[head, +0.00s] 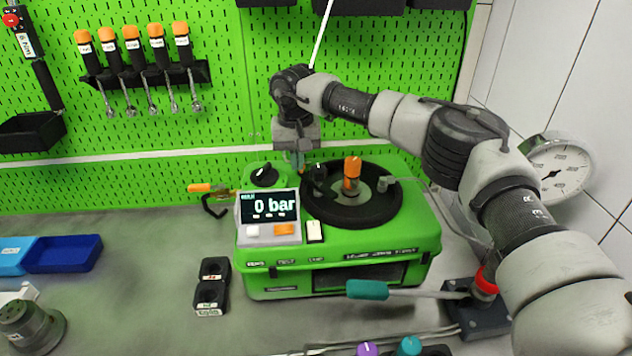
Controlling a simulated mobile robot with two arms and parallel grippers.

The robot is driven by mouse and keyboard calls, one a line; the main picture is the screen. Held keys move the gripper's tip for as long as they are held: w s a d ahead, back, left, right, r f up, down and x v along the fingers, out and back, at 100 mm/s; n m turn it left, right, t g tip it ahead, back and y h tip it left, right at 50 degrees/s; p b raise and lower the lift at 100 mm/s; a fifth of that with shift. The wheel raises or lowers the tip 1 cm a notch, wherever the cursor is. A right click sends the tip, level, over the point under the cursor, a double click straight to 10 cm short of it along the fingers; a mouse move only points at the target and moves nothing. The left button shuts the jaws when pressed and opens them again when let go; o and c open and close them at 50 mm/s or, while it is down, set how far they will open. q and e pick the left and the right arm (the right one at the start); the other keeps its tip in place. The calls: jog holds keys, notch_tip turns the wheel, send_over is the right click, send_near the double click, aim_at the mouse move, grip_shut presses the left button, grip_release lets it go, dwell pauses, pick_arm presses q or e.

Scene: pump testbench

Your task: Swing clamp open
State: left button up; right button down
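The green test bench (340,262) stands on the table, its display reading 0 bar. On its top is a round black ring (325,212) with an upright orange-topped handle (352,167) near its middle. A dark upright piece (319,180) at the ring's left side and a small grey piece (385,184) at its right look like clamp parts; which one is the swing clamp I cannot tell. My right gripper (299,163) points down just left of the dark piece. Its fingers are small and partly merged with the background, so contact and opening are unclear. My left gripper is out of view.
A teal-handled lever (368,290) crosses in front of the bench at right. A black block (211,285) stands on the table left of the bench. An orange-handled tool (208,189) is behind it. A pressure gauge (556,169) is at right. The table's left middle is free.

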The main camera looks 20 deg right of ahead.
jog(key=shift+d+f, duration=0.3)
jog(key=shift+f, duration=0.3)
jog(key=shift+w+d, duration=0.25)
jog(key=shift+d, duration=0.55)
jog(key=shift+r+p, duration=0.15)
jog(key=shift+p, duration=0.15)
jog(key=shift+w+a+r+p, duration=0.1)
jog(key=shift+a+r+p, duration=0.1)
jog(key=shift+r+p, duration=0.1)
